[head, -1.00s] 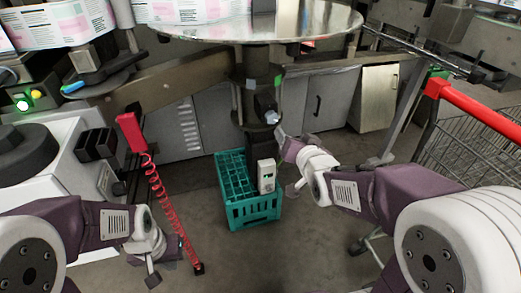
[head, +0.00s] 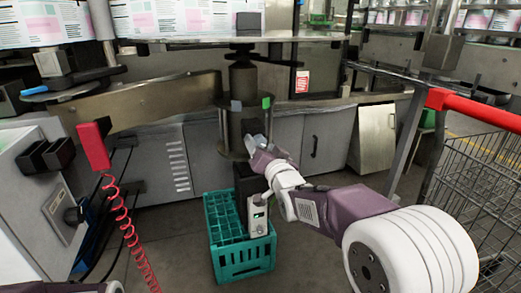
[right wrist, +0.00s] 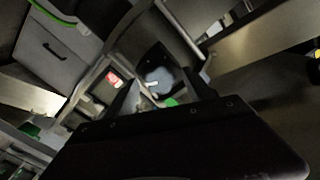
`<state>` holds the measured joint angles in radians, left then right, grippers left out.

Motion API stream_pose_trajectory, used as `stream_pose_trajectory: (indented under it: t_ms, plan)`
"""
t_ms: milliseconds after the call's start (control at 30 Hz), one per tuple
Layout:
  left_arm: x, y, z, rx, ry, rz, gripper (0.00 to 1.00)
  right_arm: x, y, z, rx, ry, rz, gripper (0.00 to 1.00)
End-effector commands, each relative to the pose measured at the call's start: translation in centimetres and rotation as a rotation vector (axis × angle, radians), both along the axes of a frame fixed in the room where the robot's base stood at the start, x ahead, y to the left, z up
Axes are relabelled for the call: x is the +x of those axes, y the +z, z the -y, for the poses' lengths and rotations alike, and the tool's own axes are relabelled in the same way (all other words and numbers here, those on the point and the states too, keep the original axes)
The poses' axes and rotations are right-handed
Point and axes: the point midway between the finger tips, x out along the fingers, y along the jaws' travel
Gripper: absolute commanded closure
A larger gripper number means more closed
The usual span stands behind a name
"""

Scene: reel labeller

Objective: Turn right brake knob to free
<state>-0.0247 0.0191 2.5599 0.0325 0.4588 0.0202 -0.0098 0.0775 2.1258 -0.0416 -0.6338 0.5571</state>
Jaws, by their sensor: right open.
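The brake knob (head: 259,140) is pale blue-grey and sits low on the front of the dark spindle column under the round steel table. My right gripper (head: 252,148) is at the knob in the head view, partly in front of it. In the right wrist view the knob (right wrist: 158,80) shows as a pale disc with a short white mark, just beyond my open right gripper. I cannot tell whether the fingers touch it. A green marker (head: 266,102) is on the column's right and a grey one (head: 236,106) on its left. My left gripper is out of view.
A red-handled cart (head: 470,110) is at the right. A red handset (head: 94,146) with a coiled cord hangs at the left. Grey cabinets (head: 285,142) stand behind.

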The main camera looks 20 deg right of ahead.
Motion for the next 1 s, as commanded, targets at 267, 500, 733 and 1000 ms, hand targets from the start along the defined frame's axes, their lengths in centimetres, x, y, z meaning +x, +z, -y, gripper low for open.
stream_pose_trajectory:
  t_ms: [267, 500, 733, 1000]
  plan:
    - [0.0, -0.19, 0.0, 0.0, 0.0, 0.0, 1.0, 0.84, 0.01, -0.03, 0.0, 0.0, -0.001, 0.38]
    - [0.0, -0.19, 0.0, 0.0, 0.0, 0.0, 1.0, 0.81, 0.0, -0.02, 0.0, 0.0, -0.001, 0.86]
    - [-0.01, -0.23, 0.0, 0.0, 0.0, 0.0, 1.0, 0.8, -0.03, -0.02, -0.008, 0.0, -0.001, 1.0]
    - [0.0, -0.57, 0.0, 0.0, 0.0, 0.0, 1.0, 0.8, -0.06, -0.02, -0.116, 0.0, 0.004, 1.0]
